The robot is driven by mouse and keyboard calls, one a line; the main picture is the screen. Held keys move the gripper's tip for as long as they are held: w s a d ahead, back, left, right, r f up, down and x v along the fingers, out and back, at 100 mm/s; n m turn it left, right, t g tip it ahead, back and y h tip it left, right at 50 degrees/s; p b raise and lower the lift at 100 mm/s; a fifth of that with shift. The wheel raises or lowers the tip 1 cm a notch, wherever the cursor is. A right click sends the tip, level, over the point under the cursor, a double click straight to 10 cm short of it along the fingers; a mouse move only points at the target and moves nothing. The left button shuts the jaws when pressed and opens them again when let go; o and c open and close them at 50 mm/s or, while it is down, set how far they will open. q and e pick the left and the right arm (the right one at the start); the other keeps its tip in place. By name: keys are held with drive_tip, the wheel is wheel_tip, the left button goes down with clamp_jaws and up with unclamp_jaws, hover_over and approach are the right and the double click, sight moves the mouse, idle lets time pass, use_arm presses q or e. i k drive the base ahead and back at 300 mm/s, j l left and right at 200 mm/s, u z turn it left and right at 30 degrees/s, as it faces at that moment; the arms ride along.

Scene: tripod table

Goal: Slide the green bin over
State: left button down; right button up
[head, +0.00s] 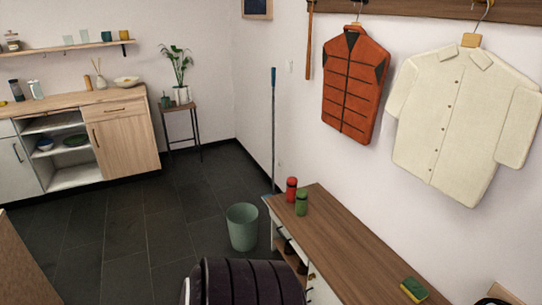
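The green bin (242,226) stands upright on the dark tiled floor, just left of the far end of the wooden bench. It is round, open at the top and wider at its rim than at its base. I see no contents in it. No gripper is in the head view, so I cannot see either one relative to the bin.
The bench (345,235) holds a red bottle (291,189), a green bottle (302,203) and a sponge (414,289). A blue-handled pole (273,130) leans behind the bin. Floor (160,240) left of the bin is clear. A dark ribbed shape blocks the bottom middle.

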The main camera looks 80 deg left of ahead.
sight(242, 218)
drive_tip(key=u, duration=2.8)
drive_tip(key=i+j+z, duration=0.2)
drive_tip(key=i+j, duration=0.55)
drive_tip(key=i+j+z, duration=0.15)
drive_tip(key=i+j, duration=0.65)
drive_tip(key=j, duration=0.1)
